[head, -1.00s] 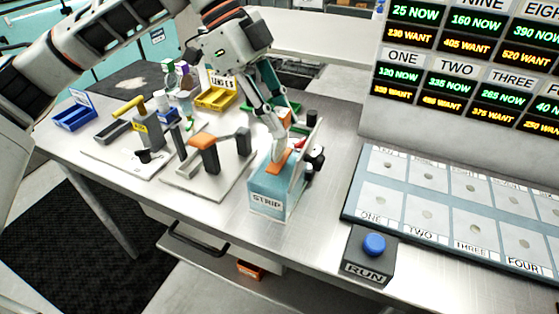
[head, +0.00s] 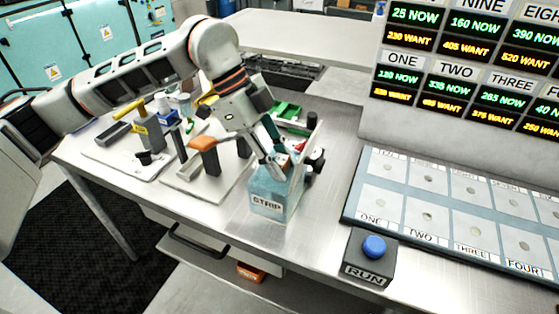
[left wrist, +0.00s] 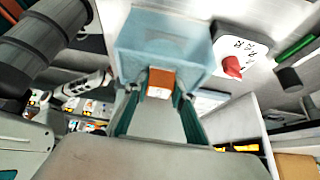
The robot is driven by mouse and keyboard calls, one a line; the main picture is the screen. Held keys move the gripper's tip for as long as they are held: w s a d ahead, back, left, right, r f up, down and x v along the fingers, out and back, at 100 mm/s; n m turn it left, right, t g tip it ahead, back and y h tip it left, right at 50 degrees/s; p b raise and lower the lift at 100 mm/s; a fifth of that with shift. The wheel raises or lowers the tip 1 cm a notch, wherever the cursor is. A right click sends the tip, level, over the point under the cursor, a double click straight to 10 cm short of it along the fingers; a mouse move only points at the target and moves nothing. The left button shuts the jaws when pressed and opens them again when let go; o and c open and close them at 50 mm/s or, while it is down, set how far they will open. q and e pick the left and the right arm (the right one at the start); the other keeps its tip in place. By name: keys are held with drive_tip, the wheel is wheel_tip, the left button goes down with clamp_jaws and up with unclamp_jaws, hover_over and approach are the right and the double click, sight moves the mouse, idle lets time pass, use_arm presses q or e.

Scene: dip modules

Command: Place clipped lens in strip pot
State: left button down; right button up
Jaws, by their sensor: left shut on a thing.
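The strip pot (head: 270,204) is a light blue, translucent box labelled STRIP on the bench. My left gripper (head: 275,166) is tilted down over its top, with the fingertips at the pot's opening. In the left wrist view, the left gripper (left wrist: 158,92) is shut on an orange clip (left wrist: 160,82). The pot (left wrist: 165,42) shows just beyond the clip, in front of the fingertips. I cannot make out the lens, nor tell how far the clip is inside the pot. My right gripper is not in view.
A pale plate with an orange-topped post (head: 205,147) stands left of the pot. Dark knobs (head: 315,160) are close on the pot's right. A green tray (head: 287,109) is behind. A RUN button (head: 374,246) and a numbered panel (head: 460,205) are at right. Bare bench lies between.

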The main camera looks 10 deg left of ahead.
use_arm(q)
drive_tip(key=c, duration=1.7)
unclamp_jaws()
drive_tip(key=shift+f, duration=0.1)
drive_tip(key=v, duration=1.2)
drive_tip(key=shift+a, duration=0.1)
drive_tip(key=shift+s, duration=0.1)
